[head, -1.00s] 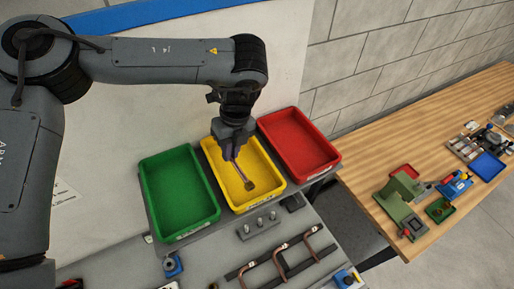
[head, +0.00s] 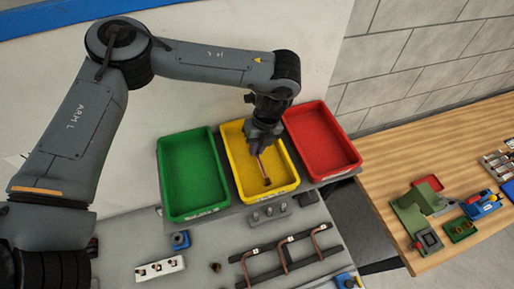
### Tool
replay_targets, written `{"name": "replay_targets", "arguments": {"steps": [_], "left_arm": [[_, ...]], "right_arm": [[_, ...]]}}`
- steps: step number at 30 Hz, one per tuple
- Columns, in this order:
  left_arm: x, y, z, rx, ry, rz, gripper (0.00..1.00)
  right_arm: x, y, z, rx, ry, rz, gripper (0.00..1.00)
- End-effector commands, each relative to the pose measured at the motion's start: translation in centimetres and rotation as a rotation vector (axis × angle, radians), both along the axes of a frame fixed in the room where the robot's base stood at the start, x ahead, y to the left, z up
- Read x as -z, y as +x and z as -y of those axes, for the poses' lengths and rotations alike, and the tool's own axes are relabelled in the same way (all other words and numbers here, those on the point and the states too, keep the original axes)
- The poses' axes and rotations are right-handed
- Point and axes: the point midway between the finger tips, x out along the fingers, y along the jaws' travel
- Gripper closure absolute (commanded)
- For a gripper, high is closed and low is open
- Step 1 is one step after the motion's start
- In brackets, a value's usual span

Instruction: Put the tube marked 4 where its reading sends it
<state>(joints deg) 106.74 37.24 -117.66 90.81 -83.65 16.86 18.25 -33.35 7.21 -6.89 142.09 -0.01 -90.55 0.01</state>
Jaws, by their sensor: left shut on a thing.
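My left gripper (head: 259,146) is over the yellow tray (head: 283,182) and shut on a copper tube (head: 264,171). The tube hangs tilted down from the jaws, with its lower end inside the tray. I cannot tell whether that end touches the tray floor, and no mark on the tube is readable. A green tray (head: 190,172) stands to the left and a red tray (head: 320,140) to the right, both empty. My right gripper is not in view.
Bent copper tubes (head: 284,257) lie on a dark rack in front. A grey block with pegs (head: 269,212), a small blue fixture (head: 180,240) and a white block (head: 160,268) stand nearby. A wooden bench (head: 385,175) with tools is at right.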

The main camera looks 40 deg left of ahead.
Motion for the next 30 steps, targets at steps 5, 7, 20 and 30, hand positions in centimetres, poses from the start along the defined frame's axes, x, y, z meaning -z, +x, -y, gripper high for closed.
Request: {"name": "replay_targets", "arguments": {"steps": [5,7,20,30], "left_arm": [[1.4,0.0,0.0,-0.001,-0.001,0.0,1.0],[1.5,0.0,0.0,-0.001,-0.001,0.002,1.0],[1.8,0.0,0.0,-0.001,0.0,0.001,0.79],[1.8,0.0,0.0,-0.001,0.0,0.001,0.61]], "right_arm": [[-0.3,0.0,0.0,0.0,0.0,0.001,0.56],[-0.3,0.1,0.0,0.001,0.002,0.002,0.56],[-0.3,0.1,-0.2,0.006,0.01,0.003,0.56],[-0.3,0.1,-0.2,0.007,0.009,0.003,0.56]]}}
